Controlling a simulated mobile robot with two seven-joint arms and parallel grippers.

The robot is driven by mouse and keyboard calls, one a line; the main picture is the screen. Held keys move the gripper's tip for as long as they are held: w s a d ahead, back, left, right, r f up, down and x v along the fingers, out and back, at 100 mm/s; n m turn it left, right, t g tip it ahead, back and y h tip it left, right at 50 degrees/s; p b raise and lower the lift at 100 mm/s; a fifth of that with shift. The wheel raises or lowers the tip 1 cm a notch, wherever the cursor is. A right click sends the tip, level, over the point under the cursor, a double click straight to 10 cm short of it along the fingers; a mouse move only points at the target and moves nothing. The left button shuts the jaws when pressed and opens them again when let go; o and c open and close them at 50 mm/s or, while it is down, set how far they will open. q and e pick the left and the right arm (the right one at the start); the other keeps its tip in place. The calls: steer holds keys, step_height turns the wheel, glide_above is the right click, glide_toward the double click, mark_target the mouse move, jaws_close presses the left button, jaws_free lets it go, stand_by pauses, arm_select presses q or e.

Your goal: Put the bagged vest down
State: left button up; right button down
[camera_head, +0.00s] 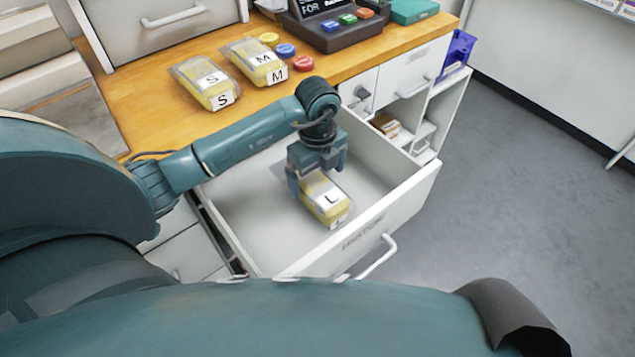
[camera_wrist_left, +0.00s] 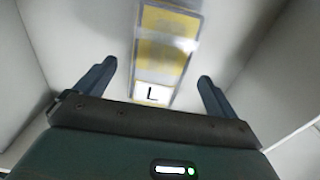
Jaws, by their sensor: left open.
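A yellow bagged vest (camera_head: 327,204) with a white "L" label is in the open white drawer (camera_head: 255,222). My left gripper (camera_head: 316,180) is above the drawer, over the rear end of this vest. In the left wrist view, the bagged vest (camera_wrist_left: 162,50) lies between and ahead of the two spread fingers (camera_wrist_left: 155,85), with a gap on both sides. That gripper is open. The head view does not clearly show whether the bag rests flat on the drawer floor. My right gripper is not in view.
Bagged vests marked S (camera_head: 207,82) and M (camera_head: 256,62) lie on the wooden counter (camera_head: 140,98). Coloured discs (camera_head: 286,50) lie beside them. The drawer's front panel (camera_head: 385,220) and side walls stand around the gripper. Bare drawer floor shows left of the vest.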

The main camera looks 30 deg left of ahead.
mark_target(318, 185)
arm_select(q)
step_height(318, 185, up, 8)
stand_by(0.7)
